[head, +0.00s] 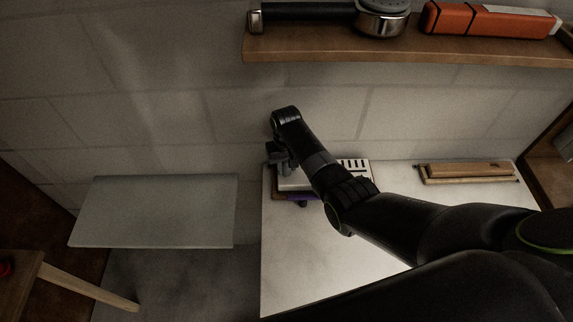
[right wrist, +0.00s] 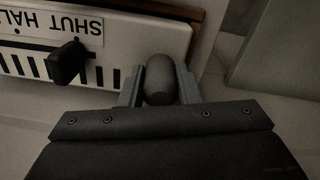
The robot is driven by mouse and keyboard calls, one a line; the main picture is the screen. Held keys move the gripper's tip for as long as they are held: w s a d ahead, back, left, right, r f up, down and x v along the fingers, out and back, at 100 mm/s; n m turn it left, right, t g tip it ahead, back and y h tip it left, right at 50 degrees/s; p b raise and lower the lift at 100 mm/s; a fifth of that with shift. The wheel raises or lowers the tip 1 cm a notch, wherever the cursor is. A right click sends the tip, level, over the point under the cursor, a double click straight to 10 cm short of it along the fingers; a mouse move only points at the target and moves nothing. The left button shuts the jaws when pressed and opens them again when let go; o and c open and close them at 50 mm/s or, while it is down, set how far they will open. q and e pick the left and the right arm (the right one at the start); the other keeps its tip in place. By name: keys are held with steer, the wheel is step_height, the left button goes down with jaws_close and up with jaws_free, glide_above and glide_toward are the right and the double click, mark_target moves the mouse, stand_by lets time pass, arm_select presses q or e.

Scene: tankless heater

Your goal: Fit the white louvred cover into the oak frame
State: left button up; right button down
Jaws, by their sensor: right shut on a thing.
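The white louvred cover (head: 353,165) lies on the pale counter in the head view, partly hidden behind my right arm. The right wrist view shows the cover (right wrist: 120,35) close up, with black slots, an upside-down label and a black knob (right wrist: 67,63). My right gripper (right wrist: 160,82) is shut on a dark grey rounded knob at the cover's end. A brown wooden edge (right wrist: 160,7), possibly the oak frame, runs along the cover's far side; I cannot tell whether the cover is seated in it. My left gripper is not in view.
A wooden piece (head: 467,172) lies at the back right of the counter (head: 300,260). A shelf (head: 400,46) above holds a black-handled tool and an orange one. A grey panel (head: 155,210) is at left. The front of the counter is clear.

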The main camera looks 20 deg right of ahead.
steer(key=shift+f+b, duration=0.7)
steer(key=shift+f, duration=0.3)
stand_by(0.4)
stand_by(0.8)
steer(key=c, duration=1)
jaws_free()
step_height(320, 180, up, 14)
steer(key=shift+f+b, duration=0.1)
steer(key=shift+b, duration=0.2)
steer(key=shift+r+p, duration=0.5)
steer(key=shift+r, duration=1.25)
